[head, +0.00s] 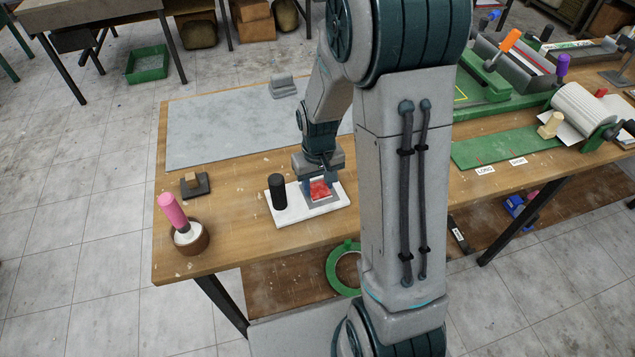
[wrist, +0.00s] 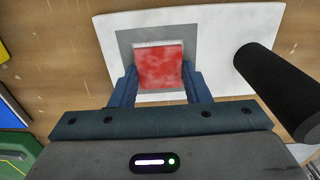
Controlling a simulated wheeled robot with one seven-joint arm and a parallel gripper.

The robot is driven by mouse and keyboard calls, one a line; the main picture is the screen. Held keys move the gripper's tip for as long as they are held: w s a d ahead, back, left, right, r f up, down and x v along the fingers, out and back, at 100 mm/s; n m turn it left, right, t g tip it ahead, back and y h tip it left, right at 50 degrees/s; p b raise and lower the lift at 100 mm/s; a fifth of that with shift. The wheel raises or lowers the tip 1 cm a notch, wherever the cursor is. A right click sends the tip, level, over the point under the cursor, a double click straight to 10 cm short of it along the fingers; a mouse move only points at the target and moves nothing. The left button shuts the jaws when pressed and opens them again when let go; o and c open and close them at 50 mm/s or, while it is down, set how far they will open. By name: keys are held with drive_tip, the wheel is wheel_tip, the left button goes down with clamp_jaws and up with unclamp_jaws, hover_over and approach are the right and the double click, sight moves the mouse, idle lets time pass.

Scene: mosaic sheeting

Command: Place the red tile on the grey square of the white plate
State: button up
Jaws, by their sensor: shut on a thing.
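The red tile (wrist: 159,68) is between the two fingers of my gripper (wrist: 159,85), which is shut on it. In the wrist view the tile appears over the grey square (wrist: 125,45), with grey showing around it. The head view shows the red tile (head: 319,190) over the white plate (head: 290,216), below my gripper (head: 318,184). I cannot tell whether the tile touches the square or is held just above it. The white plate also shows in the wrist view (wrist: 226,40), with a black cylinder handle (wrist: 280,88) at its right.
The black handle (head: 278,191) stands upright on the plate's left part. A pink-handled tool in a brown bowl (head: 190,240) and a small dark block (head: 195,186) are farther left. A grey sheet (head: 225,135) lies behind. Green machines (head: 505,146) are at right.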

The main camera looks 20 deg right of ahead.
sight(319, 190)
drive_tip(key=shift+s+f+b, duration=0.35)
drive_tip(key=shift+f+b, duration=0.05)
drive_tip(key=shift+f, duration=0.35)
drive_tip(key=shift+s, duration=0.15)
drive_tip(key=o, duration=0.9)
drive_tip(key=shift+o, duration=0.2)
drive_tip(key=shift+w+r+p, duration=0.35)
drive_tip(key=shift+r+p, duration=0.3)
drive_tip(key=shift+r, duration=0.15)
drive_tip(key=shift+o, duration=0.2)
wheel_tip(319, 190, up, 11)
drive_tip(key=shift+w+b, duration=0.15)
drive_tip(key=shift+b, duration=0.25)
drive_tip(key=s+r+t, duration=0.1)
drive_tip(key=s+r, duration=0.2)
drive_tip(key=s, duration=0.4)
drive_tip(key=s+r+m+t, duration=0.1)
drive_tip(key=s+r, duration=0.3)
drive_tip(key=s, duration=0.4)
drive_tip(key=shift+r+t, duration=0.15)
drive_tip(key=shift+t, duration=0.55)
